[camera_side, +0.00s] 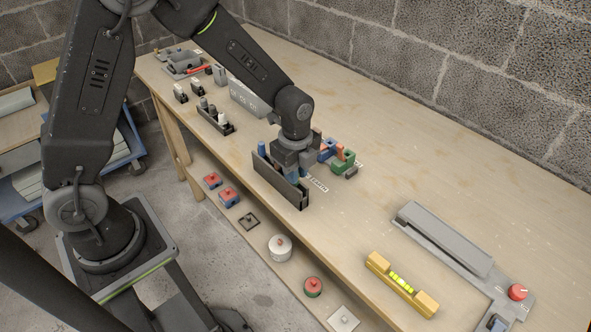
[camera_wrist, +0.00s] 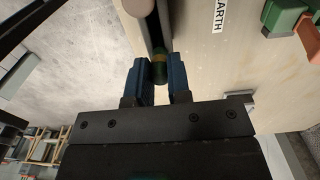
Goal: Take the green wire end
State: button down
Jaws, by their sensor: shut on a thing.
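The green wire end shows in the wrist view as a short dark green cylinder (camera_wrist: 160,72) with a yellowish band. It lies between the two blue fingers of my gripper (camera_wrist: 161,65), which are shut on it. In the side view my gripper (camera_side: 292,176) points down at the dark narrow holder (camera_side: 272,180) near the table's front edge. The wire end is hidden there by the gripper and the holder wall. A label reading EARTH (camera_wrist: 217,15) lies on the table beside the holder.
Green (camera_side: 343,163) and blue (camera_side: 326,150) blocks stand just right of my gripper. A dark tray of small cylinders (camera_side: 215,117) sits to the left. A yellow level (camera_side: 401,283) and a long grey fixture (camera_side: 445,240) lie to the right.

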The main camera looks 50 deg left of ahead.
jog(key=shift+r, duration=0.95)
dwell(0.6)
jog(key=shift+r, duration=3.5)
